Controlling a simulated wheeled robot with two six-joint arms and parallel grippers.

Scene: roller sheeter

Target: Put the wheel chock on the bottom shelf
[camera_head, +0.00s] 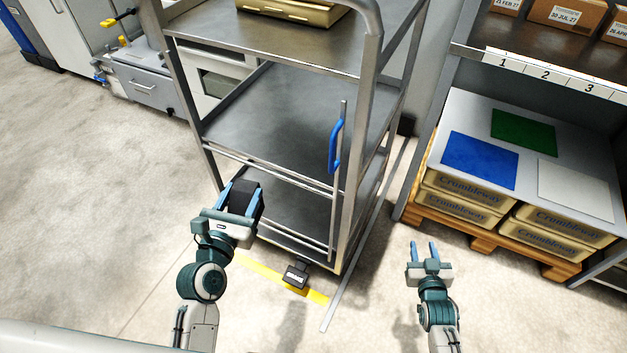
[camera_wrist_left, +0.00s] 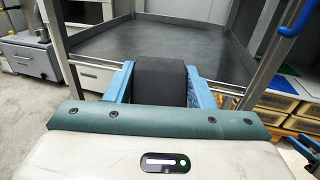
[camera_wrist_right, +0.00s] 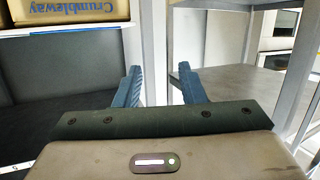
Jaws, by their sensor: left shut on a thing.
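The wheel chock (camera_wrist_left: 159,82) is a black block held between the blue fingers of my left gripper (camera_head: 241,197). In the head view the chock (camera_head: 245,194) is at the front left of the metal rack, seen over the bottom shelf (camera_head: 293,208). Whether it is inside the shelf's edge or in front of it, I cannot tell. My left gripper is shut on the chock. My right gripper (camera_head: 423,250) is open and empty, to the right of the rack and in front of the pallet. Its spread fingers (camera_wrist_right: 160,88) show in the right wrist view.
The rack has a middle shelf (camera_head: 290,105), rails along its front and a blue handle (camera_head: 335,146) on an upright bar. A pallet (camera_head: 490,236) with labelled boxes stands right. Floor at left is clear.

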